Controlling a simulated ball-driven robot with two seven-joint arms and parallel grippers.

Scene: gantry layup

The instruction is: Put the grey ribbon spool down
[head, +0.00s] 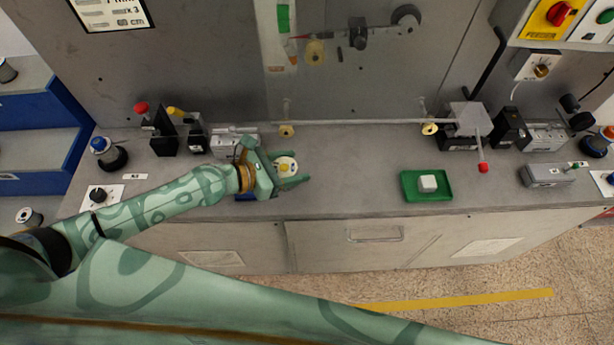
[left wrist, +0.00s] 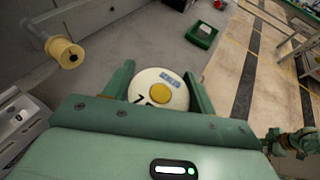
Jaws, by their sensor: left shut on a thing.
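My left gripper (head: 290,172) is shut on a round spool (head: 287,162) with a white face and a yellow centre, above the front part of the grey worktop. In the left wrist view the spool (left wrist: 158,90) sits between the two fingers, its face with a blue label and dark print towards the camera. I take it as the grey ribbon spool; its ribbon is hidden. A blue piece (head: 246,197) shows partly under the gripper. At the right of the left wrist view, a small green mottled shape (left wrist: 295,143) looks like my right gripper; its jaws are unclear.
A green tray (head: 410,193) with a white block (head: 428,183) lies to the right on the worktop (head: 350,180). Clear surface lies between it and my gripper. Yellow rollers (head: 287,130) and a long rod stand behind. Knobbed fixtures (head: 163,130) stand at the back left.

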